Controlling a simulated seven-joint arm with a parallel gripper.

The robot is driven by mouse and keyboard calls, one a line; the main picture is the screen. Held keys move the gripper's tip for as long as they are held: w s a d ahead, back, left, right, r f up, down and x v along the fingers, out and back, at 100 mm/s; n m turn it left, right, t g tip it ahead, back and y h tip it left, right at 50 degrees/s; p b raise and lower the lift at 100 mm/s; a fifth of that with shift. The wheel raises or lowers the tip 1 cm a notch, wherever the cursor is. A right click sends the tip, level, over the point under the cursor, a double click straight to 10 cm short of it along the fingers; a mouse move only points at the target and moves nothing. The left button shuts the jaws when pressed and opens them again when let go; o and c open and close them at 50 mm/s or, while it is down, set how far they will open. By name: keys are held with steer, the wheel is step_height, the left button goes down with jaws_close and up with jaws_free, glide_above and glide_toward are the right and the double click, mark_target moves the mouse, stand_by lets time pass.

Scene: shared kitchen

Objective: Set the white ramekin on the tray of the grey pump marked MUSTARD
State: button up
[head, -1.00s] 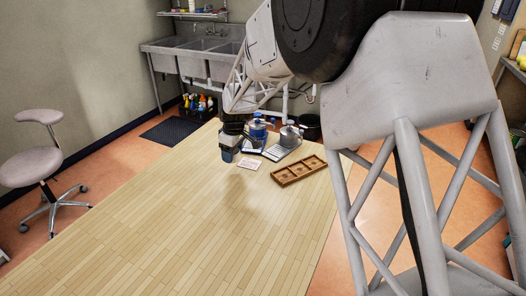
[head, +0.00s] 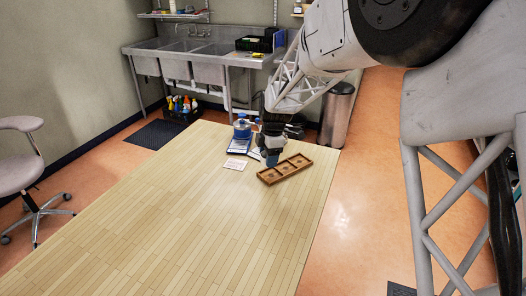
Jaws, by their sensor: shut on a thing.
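My gripper (head: 272,158) points down at the far end of the wooden table, right of the blue pump and just left of the wooden compartment box. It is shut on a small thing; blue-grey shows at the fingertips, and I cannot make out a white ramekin. The grey pump is almost wholly hidden behind my gripper and arm; a pale tray edge (head: 256,154) shows just left of the gripper. The MUSTARD marking is not readable. Whether the held thing touches a tray or hangs above it, I cannot tell.
A blue pump (head: 241,129) stands on its own tray (head: 236,149), left of my gripper. The brown compartment box (head: 285,169) is close on the right. The near table (head: 190,230) is bare.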

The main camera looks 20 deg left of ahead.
steer(key=shift+w+d+n, duration=0.1)
steer(key=shift+d+n, duration=0.2)
steer(key=shift+d, duration=0.4)
steer(key=shift+w+a+f, duration=0.25)
steer(key=shift+w+a, duration=1.25)
steer(key=shift+w, duration=0.7)
steer(key=shift+w+a+f, duration=0.25)
steer(key=shift+w+a, duration=1.3)
steer(key=shift+w, duration=0.65)
steer(key=shift+w+a+f, duration=0.25)
steer(key=shift+w+a, duration=1.25)
steer(key=shift+w, duration=0.7)
steer(key=shift+f, duration=1.75)
steer(key=shift+f, duration=0.1)
